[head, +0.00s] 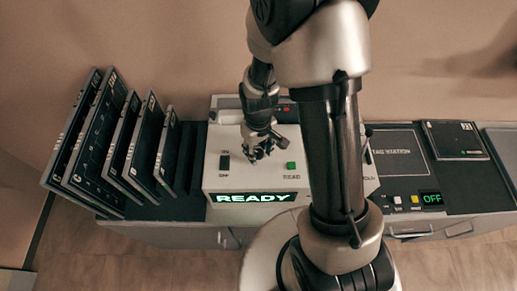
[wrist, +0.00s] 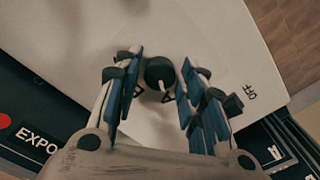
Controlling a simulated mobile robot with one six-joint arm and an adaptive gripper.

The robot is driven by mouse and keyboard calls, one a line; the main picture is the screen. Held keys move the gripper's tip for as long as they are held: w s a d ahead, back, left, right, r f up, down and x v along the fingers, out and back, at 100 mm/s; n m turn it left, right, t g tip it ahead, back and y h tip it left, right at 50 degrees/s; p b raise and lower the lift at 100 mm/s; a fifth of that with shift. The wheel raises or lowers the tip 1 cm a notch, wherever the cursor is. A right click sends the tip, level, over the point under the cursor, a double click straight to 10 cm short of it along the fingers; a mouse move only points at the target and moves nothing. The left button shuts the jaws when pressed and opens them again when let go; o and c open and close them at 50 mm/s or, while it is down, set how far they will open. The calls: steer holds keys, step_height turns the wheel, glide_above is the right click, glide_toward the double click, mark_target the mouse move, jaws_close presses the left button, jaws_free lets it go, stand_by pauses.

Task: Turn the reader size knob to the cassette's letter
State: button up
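The reader (head: 222,178) is a pale box in the middle of the counter, with READY lit in green on its front. In the wrist view a round black knob (wrist: 158,72) stands on the pale top between the fingers of my gripper (wrist: 160,62). The fingers are open, one each side, with gaps to the knob. Its setting is not readable. A dark flat cassette (head: 455,140) lies at the right; its letter is too small to read.
Several dark upright cassettes (head: 103,140) lean at the left. The tag station (head: 398,150) is at the right, near a small display reading OFF (head: 432,199).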

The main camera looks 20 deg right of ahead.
steer(key=shift+o, duration=0.8)
steer(key=shift+w+r, duration=0.1)
steer(key=shift+r, duration=0.2)
step_height(320, 180, up, 11)
steer(key=shift+r, duration=0.2)
steer(key=shift+r, duration=0.1)
step_height(320, 180, up, 5)
steer(key=t+b, duration=0.1)
steer(key=b, duration=0.1)
glide_above(259, 153)
steer(key=s, duration=0.2)
steer(key=s+r+m+t+b, duration=0.1)
steer(key=s+r, duration=0.2)
steer(key=s, duration=0.3)
steer(key=s+r+m+t+b, duration=0.1)
steer(key=s+r+m+t, duration=0.1)
steer(key=s, duration=0.4)
steer(key=shift+s+r+t+b, duration=0.3)
steer(key=shift+s+r+b, duration=0.1)
steer(key=shift+r, duration=0.4)
